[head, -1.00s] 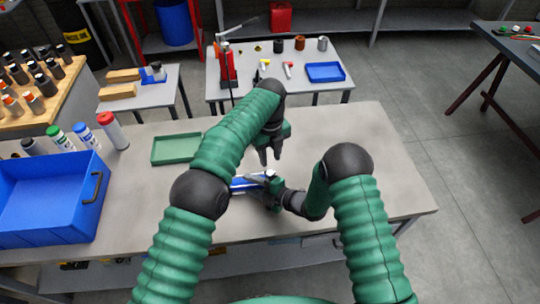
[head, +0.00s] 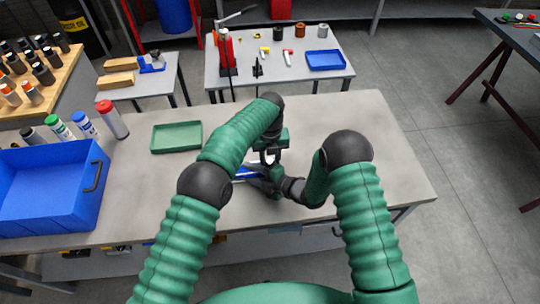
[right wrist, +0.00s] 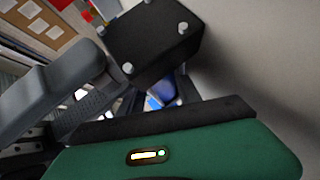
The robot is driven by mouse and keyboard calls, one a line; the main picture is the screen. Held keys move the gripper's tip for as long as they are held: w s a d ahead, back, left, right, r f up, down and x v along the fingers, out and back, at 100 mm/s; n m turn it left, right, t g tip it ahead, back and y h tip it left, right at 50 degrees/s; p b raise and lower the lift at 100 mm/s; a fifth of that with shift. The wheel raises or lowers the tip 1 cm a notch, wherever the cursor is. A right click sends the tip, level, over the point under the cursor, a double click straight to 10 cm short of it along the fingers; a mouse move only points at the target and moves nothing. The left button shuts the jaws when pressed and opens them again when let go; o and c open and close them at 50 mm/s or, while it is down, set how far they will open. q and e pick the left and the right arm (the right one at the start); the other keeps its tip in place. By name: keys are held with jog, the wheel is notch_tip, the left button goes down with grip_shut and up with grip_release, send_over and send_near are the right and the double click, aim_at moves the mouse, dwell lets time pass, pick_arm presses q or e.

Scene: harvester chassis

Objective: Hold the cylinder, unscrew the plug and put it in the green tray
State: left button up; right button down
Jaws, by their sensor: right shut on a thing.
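The blue and silver cylinder (head: 244,173) lies at the middle of the bench's near part, partly hidden by my arms and grippers. My right gripper (head: 262,179) is shut on it from the right. My left gripper (head: 268,157) points down just above the right gripper, close to the cylinder; whether its fingers are open or shut is unclear. The right wrist view shows a small blue part of the cylinder (right wrist: 160,90), mostly hidden behind dark gripper parts. I cannot make out the plug. The green tray (head: 177,137) is empty, left of my left forearm.
A blue bin (head: 45,195) with a handle stands at the bench's left, with several capped tubes (head: 112,120) behind it. The bench (head: 385,140) is clear at the right. A table with tools and a blue tray (head: 325,60) stands beyond.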

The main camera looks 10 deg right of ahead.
pick_arm(q)
jog(key=shift+c, duration=0.4)
grip_shut()
jog(key=n, duration=1)
jog(key=shift+o, duration=1.9)
grip_release()
